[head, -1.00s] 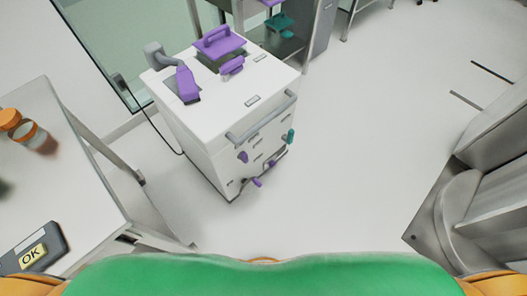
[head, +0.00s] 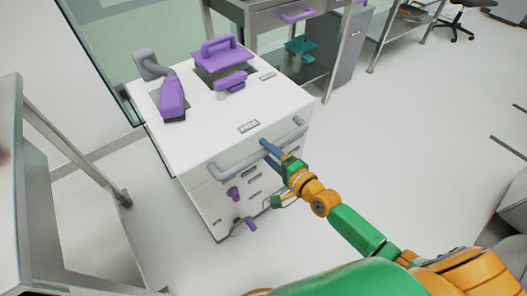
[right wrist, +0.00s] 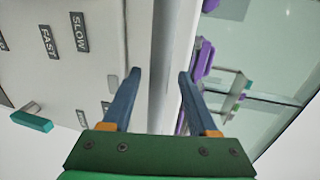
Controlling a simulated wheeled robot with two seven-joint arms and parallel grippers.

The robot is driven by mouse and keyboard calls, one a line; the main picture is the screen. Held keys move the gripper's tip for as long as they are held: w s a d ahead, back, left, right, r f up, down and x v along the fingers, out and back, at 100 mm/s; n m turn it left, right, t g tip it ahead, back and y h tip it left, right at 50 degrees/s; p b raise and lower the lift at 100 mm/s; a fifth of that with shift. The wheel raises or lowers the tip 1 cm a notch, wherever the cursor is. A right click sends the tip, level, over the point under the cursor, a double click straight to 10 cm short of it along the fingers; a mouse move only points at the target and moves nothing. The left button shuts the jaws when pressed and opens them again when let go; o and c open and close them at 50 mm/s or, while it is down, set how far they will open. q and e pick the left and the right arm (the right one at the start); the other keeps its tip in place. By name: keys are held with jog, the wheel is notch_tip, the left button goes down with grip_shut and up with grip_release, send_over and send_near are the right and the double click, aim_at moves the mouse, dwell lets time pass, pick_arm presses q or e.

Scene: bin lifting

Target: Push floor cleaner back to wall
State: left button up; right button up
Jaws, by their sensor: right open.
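The floor cleaner (head: 190,152) is a white box-shaped machine with purple parts on top, standing in front of the wall (head: 88,105). Its grey push bar (head: 228,165) runs along the upper edge of its near face. My right gripper (head: 267,150) is at the right part of this bar, with open jaws. In the right wrist view, the bar (right wrist: 163,55) runs between the two blue fingers of the gripper (right wrist: 158,78), with space showing beside it. Whether a finger touches the bar I cannot tell. My left gripper is not in view.
A metal table (head: 22,180) stands close on the left. A metal bench (head: 285,25) stands behind the cleaner on the right, and a second bench (head: 412,22) lies farther right. The floor (head: 415,130) on the right is mostly clear.

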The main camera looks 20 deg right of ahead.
jog(key=shift+w+a+f, duration=0.1)
jog(key=shift+w+f, duration=0.1)
jog(key=shift+w, duration=0.45)
jog(key=shift+s, duration=0.1)
grip_shut()
dwell(0.9)
